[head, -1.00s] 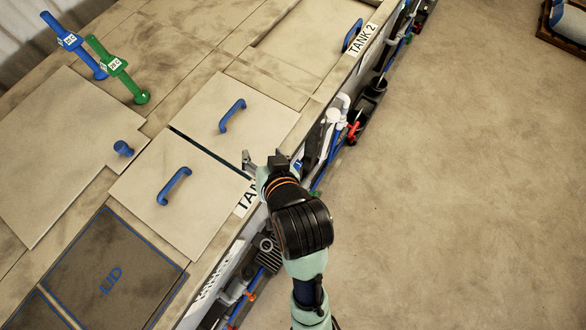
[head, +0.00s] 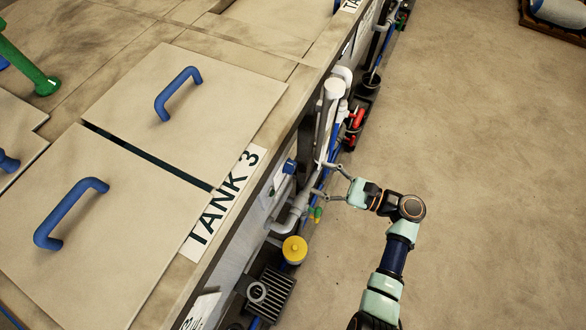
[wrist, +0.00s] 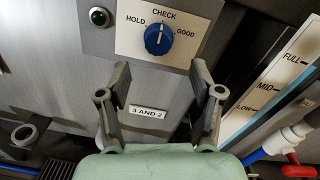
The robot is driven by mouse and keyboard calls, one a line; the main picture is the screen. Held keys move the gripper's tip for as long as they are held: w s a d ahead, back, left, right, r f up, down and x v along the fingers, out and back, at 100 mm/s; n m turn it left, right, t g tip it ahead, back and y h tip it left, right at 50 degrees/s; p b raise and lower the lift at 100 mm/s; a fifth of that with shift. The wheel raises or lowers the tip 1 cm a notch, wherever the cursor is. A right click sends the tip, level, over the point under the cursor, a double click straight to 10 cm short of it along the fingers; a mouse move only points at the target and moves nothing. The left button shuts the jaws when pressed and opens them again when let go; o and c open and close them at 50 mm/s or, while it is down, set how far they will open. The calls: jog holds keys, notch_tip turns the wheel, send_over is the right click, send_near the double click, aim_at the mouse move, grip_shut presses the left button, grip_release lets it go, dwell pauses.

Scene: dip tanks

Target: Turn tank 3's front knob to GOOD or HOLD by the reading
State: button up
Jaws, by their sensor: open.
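Tank 3's front knob (wrist: 159,40) is blue and round, on a white plate (wrist: 130,42) marked HOLD, CHECK and GOOD. Its white pointer mark points up toward CHECK. The knob also shows in the head view (head: 290,167) on the tank's front. My gripper (wrist: 160,78) is open and empty, its fingertips just below the knob and spread to either side, apart from it. In the head view my gripper (head: 317,178) faces the tank front. A level gauge (wrist: 265,95) marked FULL, MID and LOW stands at right; its light-blue strip passes MID and runs to the picture's edge, its top cut off.
A green lamp (wrist: 99,17) is left of the knob plate. Pipes (head: 291,217), a yellow cap (head: 294,248) and a red valve handle (wrist: 298,171) crowd the tank front.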

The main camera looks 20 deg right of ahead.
aim_at(294, 169)
jog(key=b+x, duration=0.1)
jog(key=x, duration=0.6)
jog(key=shift+a, duration=0.2)
jog(key=c, duration=1.1)
jog(key=shift+c, duration=0.2)
jog(key=n, duration=0.6)
jog(key=shift+f+b, duration=0.1)
jog(key=shift+b, duration=0.3)
jog(key=n+b, duration=0.1)
jog(key=n, duration=0.4)
jog(key=shift+b, duration=0.4)
jog(key=shift+n, duration=0.4)
